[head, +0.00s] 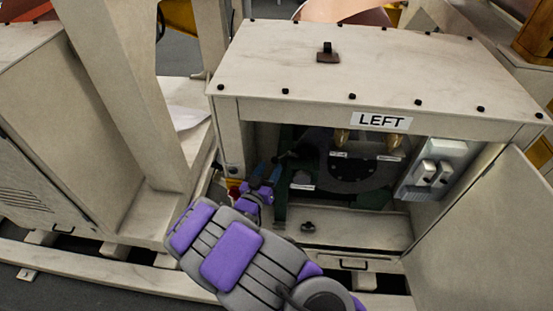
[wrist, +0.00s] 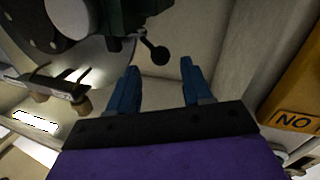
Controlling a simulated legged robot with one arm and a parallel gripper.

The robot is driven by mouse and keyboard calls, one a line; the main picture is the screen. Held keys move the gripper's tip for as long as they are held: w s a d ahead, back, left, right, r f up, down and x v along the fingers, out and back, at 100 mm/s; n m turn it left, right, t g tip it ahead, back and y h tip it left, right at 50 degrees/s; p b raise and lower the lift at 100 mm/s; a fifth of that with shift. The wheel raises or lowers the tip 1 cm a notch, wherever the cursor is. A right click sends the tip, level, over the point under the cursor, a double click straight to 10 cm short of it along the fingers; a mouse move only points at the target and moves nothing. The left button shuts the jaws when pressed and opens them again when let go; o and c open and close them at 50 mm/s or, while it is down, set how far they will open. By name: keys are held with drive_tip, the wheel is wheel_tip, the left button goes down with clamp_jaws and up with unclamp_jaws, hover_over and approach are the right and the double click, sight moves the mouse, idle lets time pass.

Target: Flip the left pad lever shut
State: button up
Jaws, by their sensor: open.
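The white cabinet marked LEFT (head: 380,121) stands open at the front. Inside it are a dark round disc (head: 356,178) and a dark green mechanism (head: 302,182). My gripper (head: 268,172) reaches into the left side of the opening. In the wrist view a black ball-ended lever (wrist: 155,51) hangs from the green mechanism (wrist: 115,15). My gripper (wrist: 158,67) shows there with its two blue fingers apart, and the ball appears between and just beyond the tips. I cannot tell whether they touch. Nothing is held.
The cabinet door (head: 482,225) is swung open at the right. A grey switch box (head: 437,168) sits on the inner right wall. A yellow block marked NO (wrist: 294,121) is right of my fingers. A slanted white post (head: 125,95) stands left of the cabinet.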

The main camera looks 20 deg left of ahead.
drive_tip(key=s+p, duration=0.2)
drive_tip(key=s, duration=1.4)
drive_tip(key=shift+s+a+f+n+y, duration=0.2)
drive_tip(key=shift+a+n+y, duration=0.1)
drive_tip(key=shift+n, duration=0.1)
drive_tip(key=shift+o, duration=0.3)
drive_tip(key=shift+a, duration=0.25)
drive_tip(key=shift+o, duration=0.5)
drive_tip(key=shift+w+d+r, duration=0.1)
drive_tip(key=shift+w+d, duration=0.1)
drive_tip(key=shift+w, duration=0.1)
drive_tip(key=n+y+p, duration=0.2)
drive_tip(key=n+y, duration=0.1)
drive_tip(key=n, duration=0.3)
approach(275, 163)
drive_tip(key=w, duration=0.3)
drive_tip(key=w+a+b, duration=0.1)
drive_tip(key=w, duration=0.7)
drive_tip(key=shift+w+a+r, duration=0.1)
drive_tip(key=shift+w+a, duration=0.05)
drive_tip(key=shift+a, duration=0.25)
